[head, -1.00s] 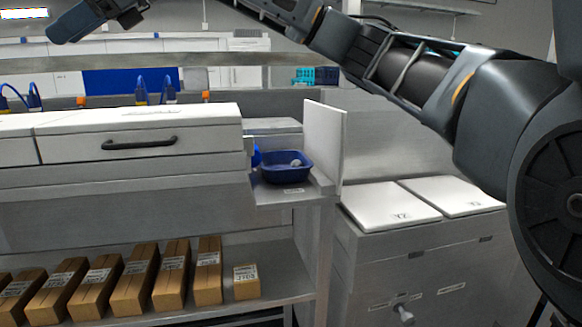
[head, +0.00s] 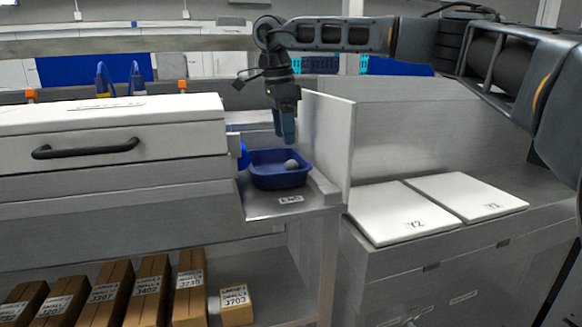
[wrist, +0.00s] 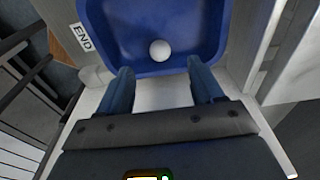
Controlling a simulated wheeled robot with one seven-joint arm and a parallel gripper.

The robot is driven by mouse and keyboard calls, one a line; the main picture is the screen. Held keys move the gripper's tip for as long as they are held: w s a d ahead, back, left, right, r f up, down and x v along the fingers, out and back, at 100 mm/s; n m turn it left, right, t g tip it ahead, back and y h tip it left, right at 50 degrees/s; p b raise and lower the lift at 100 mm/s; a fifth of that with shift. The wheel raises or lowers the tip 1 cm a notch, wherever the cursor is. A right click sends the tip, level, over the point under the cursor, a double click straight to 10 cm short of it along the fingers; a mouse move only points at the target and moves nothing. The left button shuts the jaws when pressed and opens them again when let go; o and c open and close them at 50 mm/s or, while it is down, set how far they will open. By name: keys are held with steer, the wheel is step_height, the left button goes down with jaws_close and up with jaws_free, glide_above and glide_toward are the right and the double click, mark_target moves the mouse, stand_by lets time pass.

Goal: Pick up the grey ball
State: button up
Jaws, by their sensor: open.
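The grey ball (head: 290,165) lies inside a blue tray (head: 279,181) on a small shelf. The ball also shows in the wrist view (wrist: 160,50), on the tray floor near the wall closest to my gripper. My gripper (head: 285,140) points down over the tray in the head view. In the wrist view my gripper (wrist: 161,72) has its two blue fingers spread apart, with nothing between them. The ball appears beyond the fingertips, roughly centred between them, and apart from them.
An upright white panel (head: 327,142) stands just right of the tray. A white drawer unit with a black handle (head: 86,148) is to the left. White lids (head: 402,211) lie on the right counter. Several brown boxes (head: 146,290) stand on the lower shelf.

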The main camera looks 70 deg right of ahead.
mark_target(292, 167)
steer(key=f, duration=0.2)
steer(key=s+f+p, duration=0.1)
steer(key=f, duration=0.2)
steer(key=d+f, duration=0.1)
steer(key=f, duration=0.2)
steer(key=shift+s+p, duration=0.15)
steer(key=shift+p, duration=0.25)
steer(key=shift+r, duration=0.1)
steer(key=c, duration=1.1)
